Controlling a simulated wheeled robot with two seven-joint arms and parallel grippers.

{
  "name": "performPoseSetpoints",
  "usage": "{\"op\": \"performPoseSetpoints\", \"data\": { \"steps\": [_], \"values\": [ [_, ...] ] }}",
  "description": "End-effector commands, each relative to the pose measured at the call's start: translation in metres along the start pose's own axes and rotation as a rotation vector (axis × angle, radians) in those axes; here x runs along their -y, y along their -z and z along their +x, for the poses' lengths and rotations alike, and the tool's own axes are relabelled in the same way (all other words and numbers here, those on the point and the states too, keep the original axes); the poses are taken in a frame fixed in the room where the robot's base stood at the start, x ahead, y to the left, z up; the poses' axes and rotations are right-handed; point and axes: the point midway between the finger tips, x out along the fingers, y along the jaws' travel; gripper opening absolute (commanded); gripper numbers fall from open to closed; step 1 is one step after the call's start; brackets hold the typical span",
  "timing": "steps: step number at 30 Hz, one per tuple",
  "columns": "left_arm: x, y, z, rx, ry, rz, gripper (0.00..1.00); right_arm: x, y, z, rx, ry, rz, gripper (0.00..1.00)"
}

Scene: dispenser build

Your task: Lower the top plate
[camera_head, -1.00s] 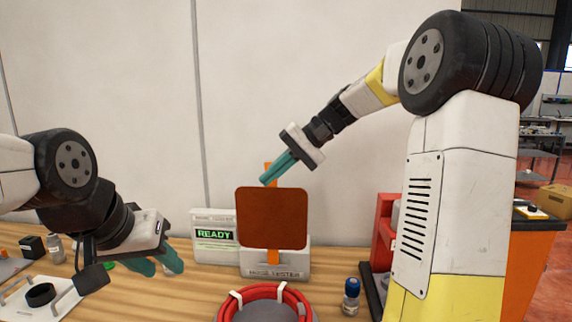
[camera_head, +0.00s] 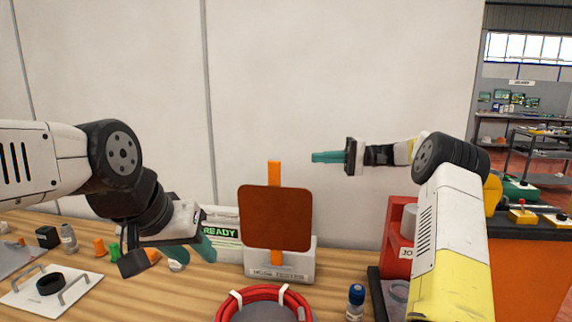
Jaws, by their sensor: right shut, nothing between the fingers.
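A hose tester (camera_head: 279,272) stands at the back of the bench. An upright orange bar (camera_head: 274,173) rises from it, with a brown square plate (camera_head: 276,218) in front of the bar, held above the base. My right gripper (camera_head: 314,157) is shut and empty, pointing left in the air above and to the right of the plate, apart from it. My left gripper (camera_head: 191,255) is over the bench, left of the tester. Its teal fingers look apart, with nothing clearly held, though the wrist partly hides them.
A READY display box (camera_head: 223,232) stands left of the tester. A red hose coil (camera_head: 262,297) lies in front, with a blue-capped bottle (camera_head: 355,301) beside it. A red stand (camera_head: 396,258) is at right. A white plate with handles (camera_head: 50,292) lies at left.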

Motion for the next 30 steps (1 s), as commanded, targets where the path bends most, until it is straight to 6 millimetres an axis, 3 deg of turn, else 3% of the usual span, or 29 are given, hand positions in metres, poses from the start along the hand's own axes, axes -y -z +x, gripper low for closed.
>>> {"op": "performPoseSetpoints", "data": {
  "steps": [10,24,30],
  "values": [
    [0.000,0.000,0.000,0.000,0.000,0.000,0.36,0.001,-0.001,0.011,0.005,-0.001,0.000,0.00],
    [0.000,0.000,0.000,0.000,0.000,0.000,0.36,0.001,-0.002,0.106,0.007,-0.002,0.002,0.00],
    [0.000,0.000,0.000,0.000,0.000,0.000,0.36,0.001,-0.027,0.108,0.002,-0.002,0.002,0.00]
  ]
}}
